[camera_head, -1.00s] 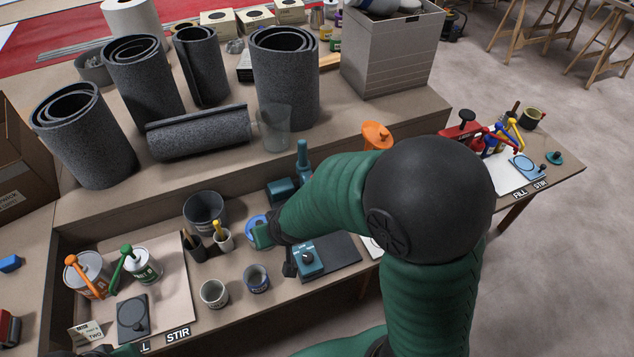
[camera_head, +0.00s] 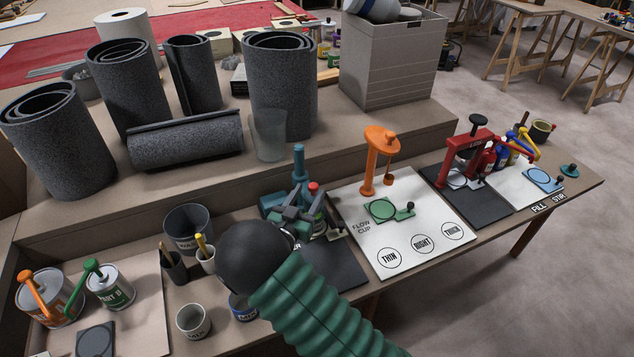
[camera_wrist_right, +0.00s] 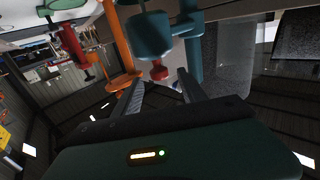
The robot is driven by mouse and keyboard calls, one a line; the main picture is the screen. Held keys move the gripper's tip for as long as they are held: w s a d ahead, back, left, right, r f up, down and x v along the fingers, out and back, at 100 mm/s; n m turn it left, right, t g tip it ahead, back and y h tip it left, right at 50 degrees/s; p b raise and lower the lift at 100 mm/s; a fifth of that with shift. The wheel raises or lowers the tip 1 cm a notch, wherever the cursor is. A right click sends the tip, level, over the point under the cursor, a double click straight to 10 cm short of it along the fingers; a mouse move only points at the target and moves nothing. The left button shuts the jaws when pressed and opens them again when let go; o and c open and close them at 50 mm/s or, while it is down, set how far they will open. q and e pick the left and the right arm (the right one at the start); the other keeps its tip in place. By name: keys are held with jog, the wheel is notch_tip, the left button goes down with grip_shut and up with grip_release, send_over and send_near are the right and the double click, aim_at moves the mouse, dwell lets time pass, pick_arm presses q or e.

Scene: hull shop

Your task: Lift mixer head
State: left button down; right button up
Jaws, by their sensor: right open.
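The mixer is a teal machine on the bench, left of the flow cup sheet. In the head view its upright post (camera_head: 298,160) and part of its head (camera_head: 272,203) show, with a red knob (camera_head: 314,187) close by. My right gripper (camera_head: 308,210) is at the mixer and hides much of it. In the right wrist view the teal mixer head (camera_wrist_right: 151,36) and the red knob (camera_wrist_right: 158,72) sit just beyond the open fingers (camera_wrist_right: 160,90). No contact is clear. How far the head is tilted cannot be told. My left gripper is out of view.
An orange stand (camera_head: 380,160) is on the white flow cup sheet (camera_head: 410,248) to the right. A grey bucket (camera_head: 187,228) and mixing cups (camera_head: 193,321) stand to the left. Grey rolls (camera_head: 283,90) and a clear cup (camera_head: 269,135) are on the raised shelf behind.

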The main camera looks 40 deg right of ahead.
jog(key=x, duration=0.7)
jog(key=shift+b, duration=0.35)
jog(key=shift+c, duration=0.3)
grip_shut()
dwell(0.5)
